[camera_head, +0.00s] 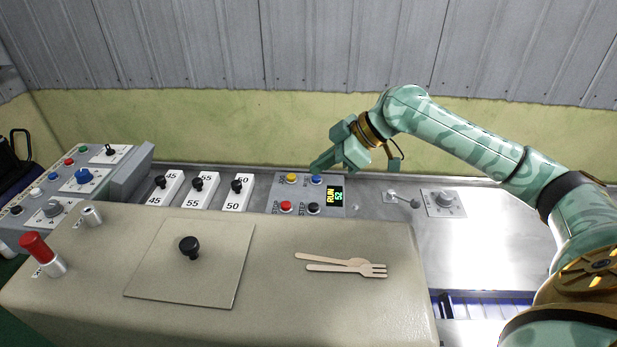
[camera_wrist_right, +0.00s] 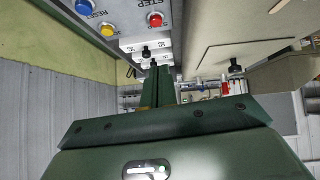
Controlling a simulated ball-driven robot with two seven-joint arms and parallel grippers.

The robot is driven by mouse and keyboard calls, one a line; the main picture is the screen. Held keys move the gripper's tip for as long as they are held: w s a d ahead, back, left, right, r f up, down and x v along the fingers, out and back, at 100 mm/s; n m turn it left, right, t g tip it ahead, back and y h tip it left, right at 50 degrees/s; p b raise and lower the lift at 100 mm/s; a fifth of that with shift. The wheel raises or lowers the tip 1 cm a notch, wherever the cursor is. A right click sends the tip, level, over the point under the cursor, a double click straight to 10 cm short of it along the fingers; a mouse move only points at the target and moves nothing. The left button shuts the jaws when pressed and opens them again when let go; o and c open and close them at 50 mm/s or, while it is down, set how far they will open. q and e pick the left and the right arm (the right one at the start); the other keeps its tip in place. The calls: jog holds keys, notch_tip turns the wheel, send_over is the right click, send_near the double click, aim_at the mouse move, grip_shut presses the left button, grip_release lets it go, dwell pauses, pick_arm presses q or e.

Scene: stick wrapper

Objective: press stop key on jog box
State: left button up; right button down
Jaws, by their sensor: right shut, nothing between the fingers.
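The jog box (camera_head: 333,209) is a grey panel behind the beige cover, with several round buttons and a display reading RUN 52. Its red stop key (camera_head: 286,206) is at the front left, labelled STOP; it also shows in the wrist view (camera_wrist_right: 155,19). A black STEP key (camera_head: 313,208) is to its right. A yellow key (camera_head: 291,178) and a blue key (camera_head: 316,180) are behind. My right gripper (camera_head: 316,167) is shut and empty, with its tips near the blue key at the box's back edge; contact cannot be told. My left gripper is out of view.
Slotted slider plates (camera_head: 236,192) with black knobs stand left of the box. A beige cover (camera_head: 380,235) with a black-knobbed plate and wooden cutlery (camera_head: 345,269) lies in front. A metal deck with a lever (camera_head: 403,199) and grey knob (camera_head: 445,199) is at right.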

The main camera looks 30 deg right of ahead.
jog(key=b, duration=0.2)
send_over(281, 204)
jog(key=s+d, duration=0.2)
notch_tip(281, 204, down, 6)
jog(key=shift+s+f, duration=0.15)
notch_tip(281, 204, down, 3)
jog(key=shift+r+b, duration=0.15)
jog(key=shift+b, duration=0.15)
jog(key=shift+d+f, duration=0.15)
jog(key=shift+f, duration=0.5)
